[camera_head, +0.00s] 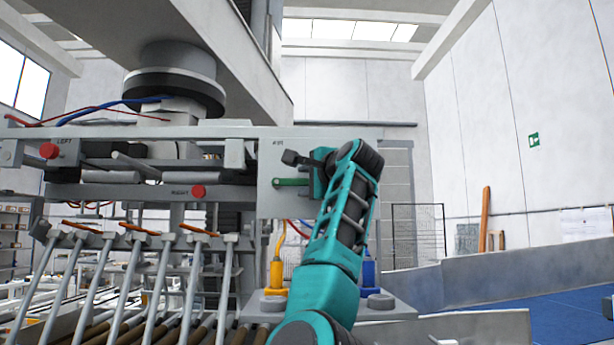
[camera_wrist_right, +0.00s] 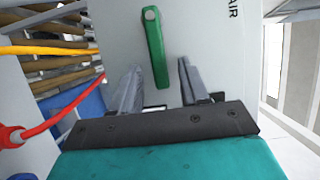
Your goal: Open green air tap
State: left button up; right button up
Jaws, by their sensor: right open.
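The green air tap (camera_head: 290,182) is a lever lying level on the grey panel marked AIR (camera_head: 277,203), on the machine's right end. In the right wrist view the green lever (camera_wrist_right: 155,50) runs lengthwise ahead of the fingers, with the word AIR to its right. My right gripper (camera_head: 291,158) is close to the panel, by the tap. In the wrist view its two grey fingers (camera_wrist_right: 159,66) are apart with nothing between them; the lever lies beyond the gap. Contact with the lever cannot be told. My left gripper is not in view.
Red knobs marked LEFT (camera_head: 48,151) and RIGHT (camera_head: 198,192) sit on the machine. A yellow fitting (camera_head: 277,272) and a blue fitting (camera_head: 369,272) stand below the panel. A red hose (camera_wrist_right: 62,112) and a yellow hose (camera_wrist_right: 45,51) run left of the fingers.

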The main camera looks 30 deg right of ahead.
jog(key=shift+w, duration=0.2)
grip_shut()
dwell(0.4)
